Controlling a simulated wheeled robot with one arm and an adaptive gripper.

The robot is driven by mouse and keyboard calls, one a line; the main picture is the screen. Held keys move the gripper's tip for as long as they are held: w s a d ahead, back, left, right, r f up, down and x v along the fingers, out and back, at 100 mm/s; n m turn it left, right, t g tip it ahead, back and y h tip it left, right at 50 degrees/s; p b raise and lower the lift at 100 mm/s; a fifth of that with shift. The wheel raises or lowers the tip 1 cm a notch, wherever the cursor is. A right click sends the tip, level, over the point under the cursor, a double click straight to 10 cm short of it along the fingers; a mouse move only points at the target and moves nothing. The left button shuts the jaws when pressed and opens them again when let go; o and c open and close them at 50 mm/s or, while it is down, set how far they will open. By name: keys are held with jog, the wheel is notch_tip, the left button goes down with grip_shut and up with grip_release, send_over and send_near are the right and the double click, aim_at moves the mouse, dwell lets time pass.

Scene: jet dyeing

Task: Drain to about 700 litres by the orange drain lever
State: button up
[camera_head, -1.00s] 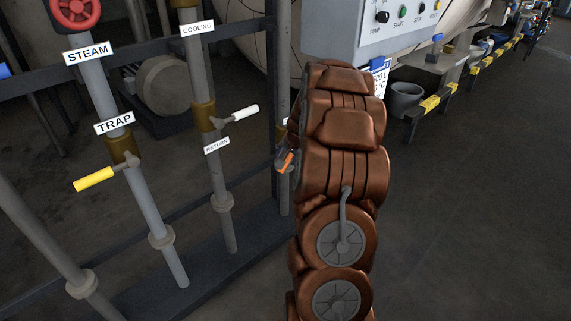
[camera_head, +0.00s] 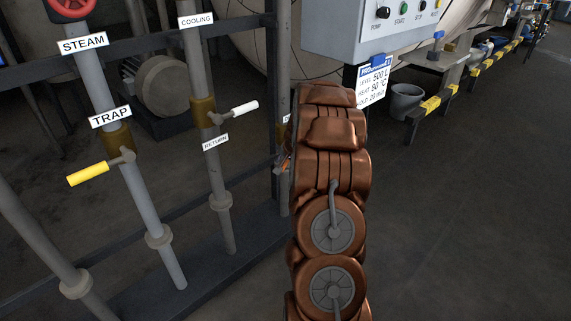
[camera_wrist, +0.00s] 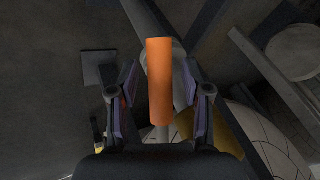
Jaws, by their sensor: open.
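The orange drain lever (camera_wrist: 160,82) stands upright in the middle of the wrist view. My gripper (camera_wrist: 160,90) is open, with one finger on each side of the lever's grip. Gaps show between the fingers and the orange grip. In the head view my brown arm hides most of the lever, and only a small orange patch (camera_head: 283,163) and part of my gripper show at the arm's left edge. A sign (camera_head: 374,82) below the control box reads level 500 L, heat 80 °C and a hold time.
Left of my arm stand the pipe with the yellow trap lever (camera_head: 88,174) and the cooling pipe with the white return lever (camera_head: 243,109). The control box (camera_head: 375,32) hangs above right. A grey bucket (camera_head: 405,101) stands behind; floor to the right is clear.

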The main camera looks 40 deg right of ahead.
jog(key=shift+c, duration=0.2)
grip_shut()
dwell(0.5)
